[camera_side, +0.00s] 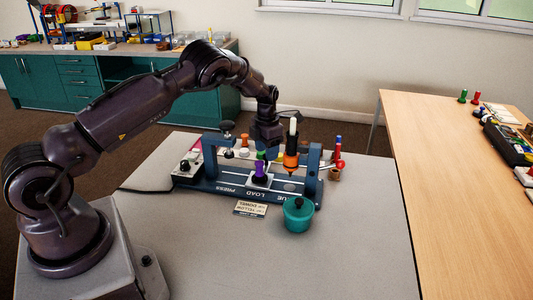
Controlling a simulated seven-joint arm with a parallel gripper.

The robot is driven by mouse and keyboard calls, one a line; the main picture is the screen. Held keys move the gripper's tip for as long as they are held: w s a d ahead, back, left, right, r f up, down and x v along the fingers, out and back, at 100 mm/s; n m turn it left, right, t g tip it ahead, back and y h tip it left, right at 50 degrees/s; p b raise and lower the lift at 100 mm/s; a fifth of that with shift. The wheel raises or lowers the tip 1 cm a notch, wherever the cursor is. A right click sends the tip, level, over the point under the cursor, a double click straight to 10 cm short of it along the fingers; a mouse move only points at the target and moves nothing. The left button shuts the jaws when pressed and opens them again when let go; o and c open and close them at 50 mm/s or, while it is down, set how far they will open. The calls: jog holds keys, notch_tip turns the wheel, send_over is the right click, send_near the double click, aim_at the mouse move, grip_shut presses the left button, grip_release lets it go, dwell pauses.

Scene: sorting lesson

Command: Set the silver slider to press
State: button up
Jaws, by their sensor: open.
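The silver slider (260,181) is a small pale block on the blue rig (214,187), at the part of the front edge marked LOAD. A purple peg (260,169) stands upright on it. The PRESS label (229,190) is to the left of LOAD, and a label ending in "UE" is to the right.
An orange bottle-like tool (291,160) with a white top stands upright on the rig, just right of my gripper. A teal lidded pot (298,216) and a printed card (250,209) lie in front. A knobbed control box (187,168) is at left. The grey table's front is clear.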

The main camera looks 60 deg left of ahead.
jog(key=shift+f, duration=0.75)
grip_shut()
jog(key=s+a, duration=0.6)
jog(key=shift+s+a, duration=0.3)
jog(key=shift+c, duration=0.4)
grip_release()
jog(key=shift+o, duration=0.4)
jog(key=shift+d, duration=0.1)
jog(key=shift+w+r, duration=0.1)
